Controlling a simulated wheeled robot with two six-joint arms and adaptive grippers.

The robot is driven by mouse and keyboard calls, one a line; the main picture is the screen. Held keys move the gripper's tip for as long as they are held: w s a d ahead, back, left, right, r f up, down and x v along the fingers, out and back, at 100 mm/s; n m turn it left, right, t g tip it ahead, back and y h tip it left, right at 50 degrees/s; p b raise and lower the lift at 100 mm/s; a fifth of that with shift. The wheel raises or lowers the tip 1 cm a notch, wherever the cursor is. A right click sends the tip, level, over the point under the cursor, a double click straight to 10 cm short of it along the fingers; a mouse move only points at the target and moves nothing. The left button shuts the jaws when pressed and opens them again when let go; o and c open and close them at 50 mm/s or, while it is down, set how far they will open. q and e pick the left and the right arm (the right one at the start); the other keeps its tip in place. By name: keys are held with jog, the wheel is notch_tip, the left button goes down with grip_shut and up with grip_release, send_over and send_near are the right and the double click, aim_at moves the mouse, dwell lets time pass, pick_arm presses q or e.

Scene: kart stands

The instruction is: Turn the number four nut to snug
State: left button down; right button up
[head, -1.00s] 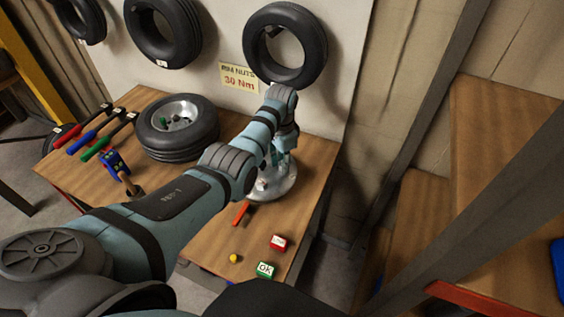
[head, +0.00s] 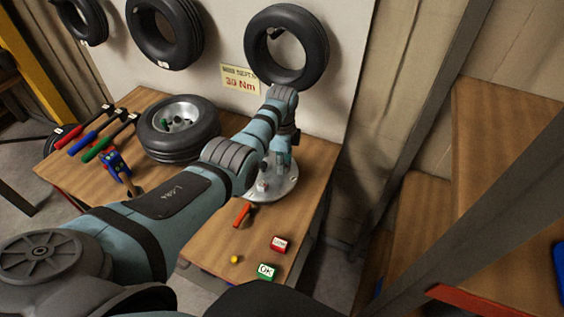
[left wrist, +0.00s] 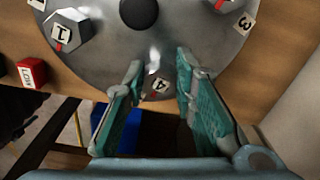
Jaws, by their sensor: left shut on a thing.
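A round grey metal plate (head: 288,190) lies on the workbench and carries numbered nuts. In the left wrist view the plate (left wrist: 100,62) fills the top. The number four nut (left wrist: 153,70), with its "4" tag and a red mark, sits at the plate's near edge between the fingers of my left gripper (left wrist: 158,68). The gripper is shut on this nut; the fingers partly hide its sides. Nut 1 (left wrist: 70,32) is to the left and the "3" tag (left wrist: 243,24) to the right. In the head view my left gripper (head: 277,168) is over the plate. My right gripper is not in view.
A red "LOW" block (head: 279,244), a green "OK" block (head: 266,271), a yellow piece (head: 235,259) and an orange-red stick (head: 242,215) lie near the plate. A "30 Nm" sign (head: 240,82) hangs behind.

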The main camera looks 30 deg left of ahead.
pick_arm(q)
jog(key=shift+s+f, duration=0.1)
jog(key=shift+f, duration=0.05)
jog(key=shift+d, duration=0.1)
jog(key=c, duration=1.4)
grip_release()
jog(key=shift+o, duration=0.4)
jog(key=shift+w, duration=0.2)
notch_tip(320, 180, up, 12)
